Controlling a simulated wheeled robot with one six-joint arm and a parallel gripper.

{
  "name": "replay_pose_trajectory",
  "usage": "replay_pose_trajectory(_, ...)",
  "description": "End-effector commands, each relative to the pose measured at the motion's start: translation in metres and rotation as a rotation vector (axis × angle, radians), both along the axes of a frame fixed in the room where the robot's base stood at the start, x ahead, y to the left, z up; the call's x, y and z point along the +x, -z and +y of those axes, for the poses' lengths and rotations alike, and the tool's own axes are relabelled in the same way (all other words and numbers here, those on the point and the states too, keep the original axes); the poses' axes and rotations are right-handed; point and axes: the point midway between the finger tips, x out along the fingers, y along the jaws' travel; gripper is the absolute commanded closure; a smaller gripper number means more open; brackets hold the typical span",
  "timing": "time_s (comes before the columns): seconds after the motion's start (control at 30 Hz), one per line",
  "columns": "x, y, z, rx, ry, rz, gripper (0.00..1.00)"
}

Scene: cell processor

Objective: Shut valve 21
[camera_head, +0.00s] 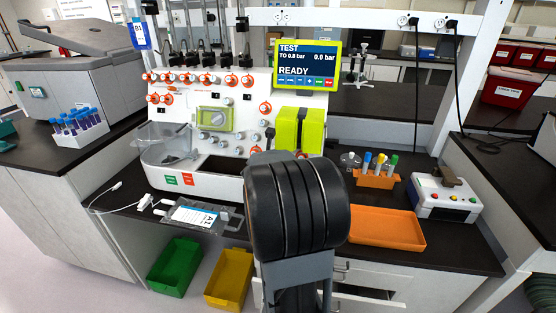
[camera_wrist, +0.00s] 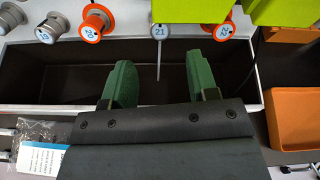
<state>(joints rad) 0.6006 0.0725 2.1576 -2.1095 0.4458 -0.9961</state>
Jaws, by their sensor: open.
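Valve 21 (camera_wrist: 160,31) is a grey round face marked 21 at the top middle of the wrist view. A thin grey lever (camera_wrist: 159,72) hangs straight down from it. My gripper (camera_wrist: 159,61) has two green fingers spread apart, empty. In the picture the lever lies between the fingers, touching neither; how far it is in depth I cannot tell. In the head view, my black wrist hides the gripper, and I cannot make out valve 21 there. The cell processor (camera_head: 213,185) is white, and its screen (camera_head: 307,64) reads TEST, TO 0.8 bar, 0.0 bar, READY.
Orange-ringed valve 20 (camera_wrist: 94,24) and valve 22 (camera_wrist: 222,31) flank valve 21. Grey valve 19 (camera_wrist: 48,30) is farther left. Lime-green blocks (camera_wrist: 285,12) sit at the upper right. An open dark recess (camera_wrist: 60,80) lies below the valves. An orange tray (camera_head: 386,231) is at the right.

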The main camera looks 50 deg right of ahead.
Motion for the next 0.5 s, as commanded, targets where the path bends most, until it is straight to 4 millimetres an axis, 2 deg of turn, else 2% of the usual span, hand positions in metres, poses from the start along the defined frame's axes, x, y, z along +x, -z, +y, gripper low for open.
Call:
replay_pose_trajectory(0.2,0.019,0.016,-0.032,0.002,0.002,0.001,0.46)
replay_pose_trajectory(0.5,0.034,0.027,-0.055,0.002,0.001,-0.001,0.46)
